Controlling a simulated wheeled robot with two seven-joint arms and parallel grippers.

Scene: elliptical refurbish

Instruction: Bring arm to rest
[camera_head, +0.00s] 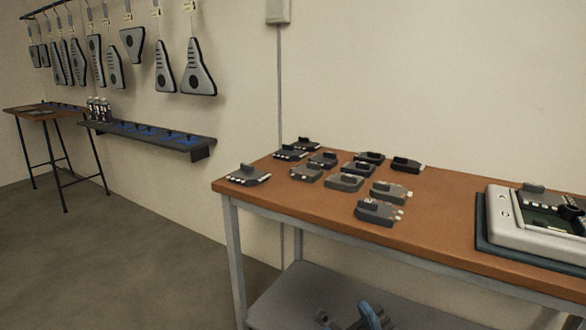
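No arm of mine can be clearly made out in the head view. A grey and blue shape (371,316) is cut off by the bottom edge, in front of the lower shelf. It may be part of my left gripper; its fingers cannot be made out. My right gripper is not seen. Several small grey-black modules, such as one at the near left corner (248,175) and one nearer the front (378,212), lie on the brown table (450,228). A white device (515,232) with an open green inside sits at the right, cut off by the frame.
The table has a grey lower shelf (290,300). A wall shelf with blue pads (150,134) and a small side table (45,112) stand at the left. Grey tools (198,72) hang on the wall. The floor (120,260) at the left is clear.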

